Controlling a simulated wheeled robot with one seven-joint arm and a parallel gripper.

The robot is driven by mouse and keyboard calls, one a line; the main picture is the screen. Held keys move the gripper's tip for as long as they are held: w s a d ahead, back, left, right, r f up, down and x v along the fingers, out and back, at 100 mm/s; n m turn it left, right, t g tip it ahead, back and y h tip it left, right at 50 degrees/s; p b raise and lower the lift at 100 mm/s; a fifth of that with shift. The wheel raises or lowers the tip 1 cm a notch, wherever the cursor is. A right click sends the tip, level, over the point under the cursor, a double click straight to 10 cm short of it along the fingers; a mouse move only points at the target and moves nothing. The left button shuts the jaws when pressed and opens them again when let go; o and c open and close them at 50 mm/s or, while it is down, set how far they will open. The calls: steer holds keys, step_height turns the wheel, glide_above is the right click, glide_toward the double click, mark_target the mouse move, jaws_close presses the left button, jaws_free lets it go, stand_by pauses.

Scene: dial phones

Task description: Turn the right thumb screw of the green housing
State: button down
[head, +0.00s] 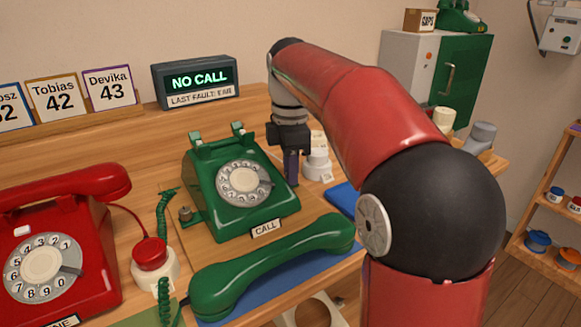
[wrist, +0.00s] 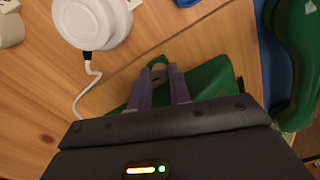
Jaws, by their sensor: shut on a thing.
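The green phone housing (head: 240,190) with a grey dial sits on a wooden board, with a CALL label at its front. Its left thumb screw (head: 185,214) is small and brassy. My gripper (head: 292,170) reaches down at the housing's right side, and the right thumb screw is hidden behind it in the head view. The green housing (wrist: 212,80) shows behind the fingers there.
The green handset (head: 270,265) lies on a blue mat (head: 325,262) in front. A red phone (head: 60,250) and a red-topped button (head: 150,257) stand left. A NO CALL display (head: 195,80) stands behind.

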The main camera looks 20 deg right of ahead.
stand_by(0.3)
steer(key=c, duration=1.3)
jaws_free()
step_height(320, 180, up, 8)
steer(key=shift+f, duration=0.1)
